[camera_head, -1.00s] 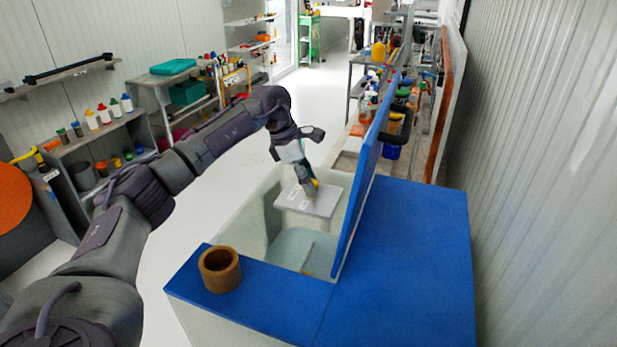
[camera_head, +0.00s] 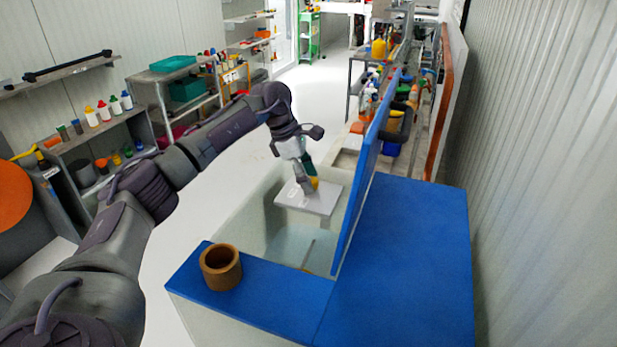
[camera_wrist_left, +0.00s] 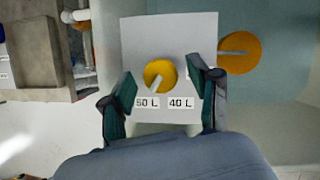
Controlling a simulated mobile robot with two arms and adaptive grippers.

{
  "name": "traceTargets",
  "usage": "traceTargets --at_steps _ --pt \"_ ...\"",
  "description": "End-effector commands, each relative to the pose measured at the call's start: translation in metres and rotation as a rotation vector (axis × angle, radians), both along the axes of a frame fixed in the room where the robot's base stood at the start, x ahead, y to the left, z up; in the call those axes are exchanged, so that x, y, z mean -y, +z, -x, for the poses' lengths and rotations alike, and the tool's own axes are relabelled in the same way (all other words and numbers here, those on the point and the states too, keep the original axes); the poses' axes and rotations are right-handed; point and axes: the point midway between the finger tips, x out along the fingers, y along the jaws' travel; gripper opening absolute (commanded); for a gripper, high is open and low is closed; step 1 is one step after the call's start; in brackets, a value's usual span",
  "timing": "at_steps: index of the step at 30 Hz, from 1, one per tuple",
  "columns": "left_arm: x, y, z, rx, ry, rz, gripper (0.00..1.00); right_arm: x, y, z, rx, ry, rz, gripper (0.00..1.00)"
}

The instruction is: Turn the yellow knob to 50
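The yellow knob (camera_wrist_left: 160,74) sits on a pale panel (camera_wrist_left: 140,40) in the left wrist view, above labels that seem to read 50 L and 40 L. Its grey pointer slants down and slightly left, toward the 50 L label. My left gripper (camera_wrist_left: 162,90) is open, with one finger on each side of the knob; contact cannot be told. In the head view, the left gripper (camera_head: 307,184) is over the panel (camera_head: 318,206), and the knob (camera_head: 315,183) is partly hidden by it. My right gripper is not in view.
A second yellow disc (camera_wrist_left: 240,52) with a grey lever is just right of the panel. A raised blue board (camera_head: 362,185) stands close right of the panel.

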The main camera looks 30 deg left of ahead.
Motion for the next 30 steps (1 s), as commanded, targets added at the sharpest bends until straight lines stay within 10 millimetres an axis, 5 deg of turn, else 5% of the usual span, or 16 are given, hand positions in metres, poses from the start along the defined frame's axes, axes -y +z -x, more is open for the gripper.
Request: traceTargets --at_steps 10,21,30 --pt "-0.004 0.01 0.001 0.002 0.002 0.0 0.61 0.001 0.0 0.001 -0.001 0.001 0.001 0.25" --pt "-0.029 0.079 0.014 0.003 0.002 0.001 0.61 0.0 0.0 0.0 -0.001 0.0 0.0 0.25" --pt "-0.04 0.109 0.021 0.0 0.0 0.0 0.61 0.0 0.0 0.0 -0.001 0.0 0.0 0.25"
